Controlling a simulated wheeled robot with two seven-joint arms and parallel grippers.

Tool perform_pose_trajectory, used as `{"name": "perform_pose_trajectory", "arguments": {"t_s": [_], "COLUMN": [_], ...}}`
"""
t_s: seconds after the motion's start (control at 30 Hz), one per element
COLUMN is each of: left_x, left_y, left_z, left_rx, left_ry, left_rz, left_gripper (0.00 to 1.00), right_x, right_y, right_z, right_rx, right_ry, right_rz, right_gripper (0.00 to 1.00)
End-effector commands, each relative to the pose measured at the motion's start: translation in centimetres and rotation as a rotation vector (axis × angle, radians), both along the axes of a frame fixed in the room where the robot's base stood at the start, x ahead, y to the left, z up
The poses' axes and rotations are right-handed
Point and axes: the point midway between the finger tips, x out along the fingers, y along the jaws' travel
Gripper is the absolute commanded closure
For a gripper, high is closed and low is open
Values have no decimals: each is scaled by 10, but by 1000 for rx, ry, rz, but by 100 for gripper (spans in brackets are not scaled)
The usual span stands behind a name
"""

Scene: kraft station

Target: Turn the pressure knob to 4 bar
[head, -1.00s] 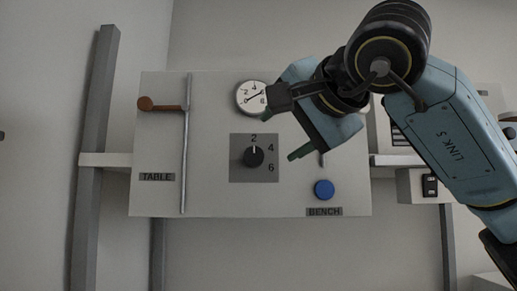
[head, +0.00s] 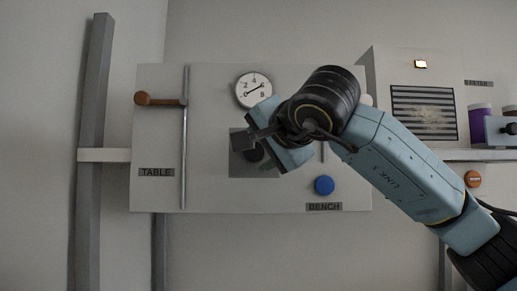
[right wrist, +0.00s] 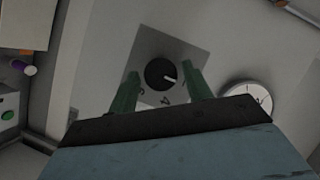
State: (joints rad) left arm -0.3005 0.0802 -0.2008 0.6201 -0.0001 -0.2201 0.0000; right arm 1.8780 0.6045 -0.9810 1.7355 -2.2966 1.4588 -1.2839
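The black pressure knob (head: 253,154) sits on a grey square plate (head: 240,170) on the wall panel. In the head view my right gripper (head: 262,150) covers much of the plate and its numbers. In the right wrist view the knob (right wrist: 160,74) is clear, and its white mark points right, towards the right finger; 4 and 6 show on the plate, and 2 is hidden. My right gripper (right wrist: 161,87) is open, its green fingers on either side of the knob in that view, with gaps; I cannot tell how near they are in depth. My left gripper is not in view.
A round pressure gauge (head: 254,90) is above the knob. A brown lever (head: 160,100) is on the panel's left, a blue button (head: 324,185) at lower right. A box with a grille (head: 424,112) and a purple-bodied container (head: 478,125) stand further right.

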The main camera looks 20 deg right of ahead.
Motion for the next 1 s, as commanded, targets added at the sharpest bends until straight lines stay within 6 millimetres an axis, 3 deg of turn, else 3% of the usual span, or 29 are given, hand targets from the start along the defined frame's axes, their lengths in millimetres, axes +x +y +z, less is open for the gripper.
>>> {"name": "perform_pose_trajectory", "arguments": {"t_s": [0.03,0.27,0.57,1.0], "left_x": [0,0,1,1], "left_y": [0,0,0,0], "left_z": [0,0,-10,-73], "left_rx": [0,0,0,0], "left_ry": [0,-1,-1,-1], "left_rz": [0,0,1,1], "left_gripper": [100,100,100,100], "right_x": [0,0,-1,-1], "right_y": [0,0,0,0], "right_z": [0,0,-2,-10], "right_rx": [0,0,41,352], "right_ry": [0,-1,-14,-104], "right_rz": [0,1,1,2], "right_gripper": [57,86,86,86]}}
